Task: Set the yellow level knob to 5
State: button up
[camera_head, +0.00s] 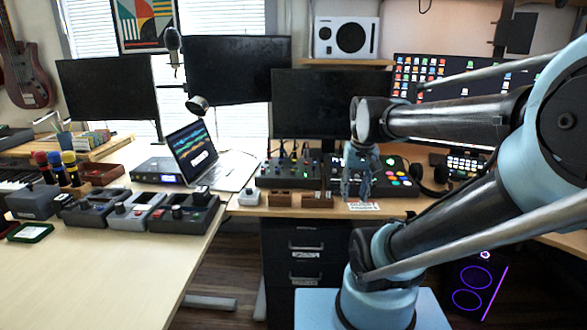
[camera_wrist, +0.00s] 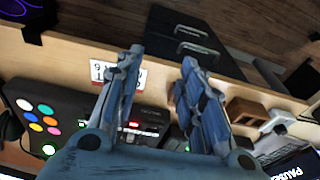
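No yellow level knob can be made out in either view; it may be hidden or too small to tell. A black control box (camera_head: 400,188) with coloured round buttons stands on the back desk. It also shows in the wrist view (camera_wrist: 75,105), with lit buttons and small red and green lights. My gripper (camera_head: 356,194) points down in front of this box, near the desk's front edge. In the wrist view my gripper (camera_wrist: 162,58) has its two fingers apart, with nothing between them. The fingers hide part of the box.
A white label (camera_wrist: 116,74) lies near the desk edge. A black mixer-like box (camera_head: 285,174) stands left of my gripper, with small brown blocks (camera_head: 280,199) before it. Headphones (camera_head: 432,178) lie to the right. Drawers (camera_head: 305,250) are below. The left desk front (camera_head: 90,270) is clear.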

jog(key=w+a+r+g, duration=0.1)
jog(key=w+a+r, duration=0.2)
jog(key=w+r, duration=0.25)
jog(key=w+a+r, duration=0.4)
jog(key=w, duration=0.3)
notch_tip(320, 180, up, 4)
send_over(293, 172)
jog(key=w, duration=0.1)
jog(key=shift+g, duration=0.4)
notch_tip(293, 172, down, 17)
jog(key=shift+r, duration=0.1)
jog(key=shift+c, duration=0.2)
grip_shut()
